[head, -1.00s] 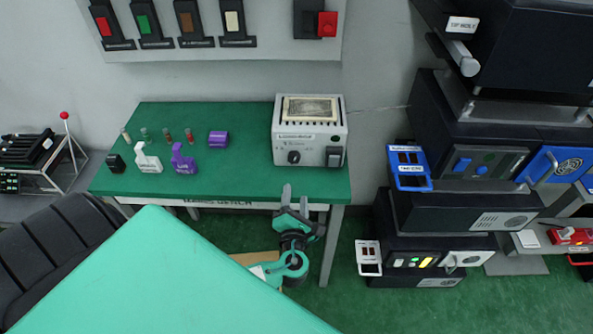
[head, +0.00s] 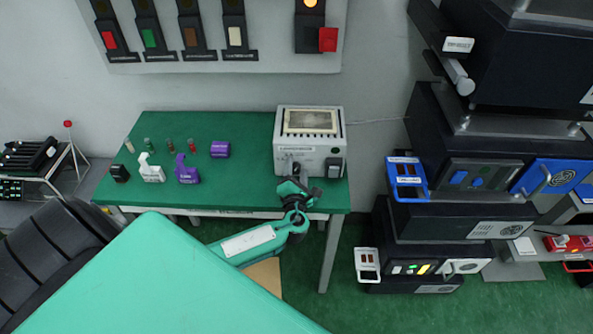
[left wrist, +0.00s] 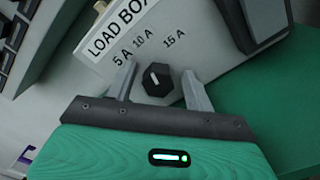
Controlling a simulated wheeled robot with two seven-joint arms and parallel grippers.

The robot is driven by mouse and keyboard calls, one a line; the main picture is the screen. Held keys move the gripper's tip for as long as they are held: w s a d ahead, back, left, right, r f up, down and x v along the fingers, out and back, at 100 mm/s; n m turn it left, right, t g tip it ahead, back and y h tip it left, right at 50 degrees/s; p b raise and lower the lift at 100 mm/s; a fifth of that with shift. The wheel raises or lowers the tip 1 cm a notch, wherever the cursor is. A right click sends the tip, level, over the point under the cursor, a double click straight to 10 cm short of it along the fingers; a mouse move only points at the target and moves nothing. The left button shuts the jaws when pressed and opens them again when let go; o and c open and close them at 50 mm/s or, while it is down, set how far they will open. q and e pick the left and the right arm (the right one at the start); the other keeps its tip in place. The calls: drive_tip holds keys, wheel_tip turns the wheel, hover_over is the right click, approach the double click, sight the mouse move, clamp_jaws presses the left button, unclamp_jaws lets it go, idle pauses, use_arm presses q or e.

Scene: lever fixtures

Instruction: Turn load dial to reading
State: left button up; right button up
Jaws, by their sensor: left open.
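The load box (head: 309,119) is a pale grey box with a slotted top, standing at the right end of the green table. Its black dial (left wrist: 157,79) shows in the left wrist view below the 5 A, 10 A and 15 A marks. The dial's white pointer line leans up and slightly left, roughly toward 10 A. My left gripper (left wrist: 160,73) is open, with one finger on each side of the dial; whether they touch it I cannot tell. In the head view this gripper (head: 294,167) covers the dial. My right gripper is not in view.
A black rocker switch (head: 334,167) sits on the box front, right of the dial. Purple (head: 187,172) and white (head: 151,170) lever pieces and small cylinders stand on the table's left. Stacked black units stand at right. A wall panel (head: 280,55) hangs above.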

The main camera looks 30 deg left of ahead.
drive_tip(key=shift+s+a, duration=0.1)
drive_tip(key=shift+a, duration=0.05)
use_arm(q)
drive_tip(key=shift+c, duration=0.6)
drive_tip(key=c, duration=0.8)
drive_tip(key=shift+c, duration=0.2)
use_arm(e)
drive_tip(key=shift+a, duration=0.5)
